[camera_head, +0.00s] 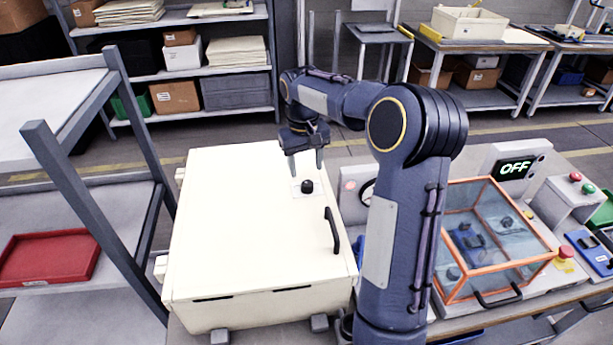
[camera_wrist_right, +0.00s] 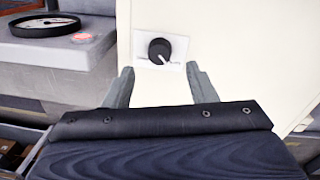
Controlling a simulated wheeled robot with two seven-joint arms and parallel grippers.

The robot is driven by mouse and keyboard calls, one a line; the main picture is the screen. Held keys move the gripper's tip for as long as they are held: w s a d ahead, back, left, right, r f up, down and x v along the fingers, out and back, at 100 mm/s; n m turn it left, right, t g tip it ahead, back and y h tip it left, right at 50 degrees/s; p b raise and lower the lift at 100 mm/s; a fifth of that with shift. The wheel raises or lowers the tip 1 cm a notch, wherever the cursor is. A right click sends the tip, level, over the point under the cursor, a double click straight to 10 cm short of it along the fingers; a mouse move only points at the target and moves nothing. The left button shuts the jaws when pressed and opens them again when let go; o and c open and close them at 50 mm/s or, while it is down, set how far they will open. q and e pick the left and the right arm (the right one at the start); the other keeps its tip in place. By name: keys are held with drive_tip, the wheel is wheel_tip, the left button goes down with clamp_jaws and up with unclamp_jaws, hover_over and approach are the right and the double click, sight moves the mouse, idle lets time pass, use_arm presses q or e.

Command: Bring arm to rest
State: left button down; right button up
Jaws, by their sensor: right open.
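My right arm (camera_head: 400,200) rises at the middle right of the head view and bends over to the left. My right gripper (camera_head: 304,165) is open and empty, its fingers pointing down above a black knob (camera_head: 307,186) on a large cream box (camera_head: 240,235). In the right wrist view the knob (camera_wrist_right: 159,50) sits on a small white plate, ahead of and between the two open fingertips (camera_wrist_right: 160,72). The fingers do not appear to touch it. My left gripper is in neither view.
A black handle (camera_head: 331,230) stands on the box's right side. Right of my arm are an orange-framed clear case (camera_head: 500,282), a display reading OFF (camera_head: 515,169) and a red button (camera_head: 565,252). A shelf with a red tray (camera_head: 45,258) stands at left.

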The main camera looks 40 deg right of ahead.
drive_tip(key=shift+r, duration=1.3)
drive_tip(key=shift+a, duration=0.15)
drive_tip(key=s+a+r+n+t+y, duration=0.1)
drive_tip(key=s+a+r+t+y, duration=0.2)
drive_tip(key=s+a, duration=0.95)
drive_tip(key=s+a+f+t+y, duration=0.1)
drive_tip(key=s+a+f, duration=0.4)
drive_tip(key=s, duration=0.7)
drive_tip(key=shift+s+a+n+t, duration=0.15)
drive_tip(key=shift+a+n+t, duration=0.25)
drive_tip(key=shift+a+t, duration=0.5)
drive_tip(key=shift+f, duration=0.1)
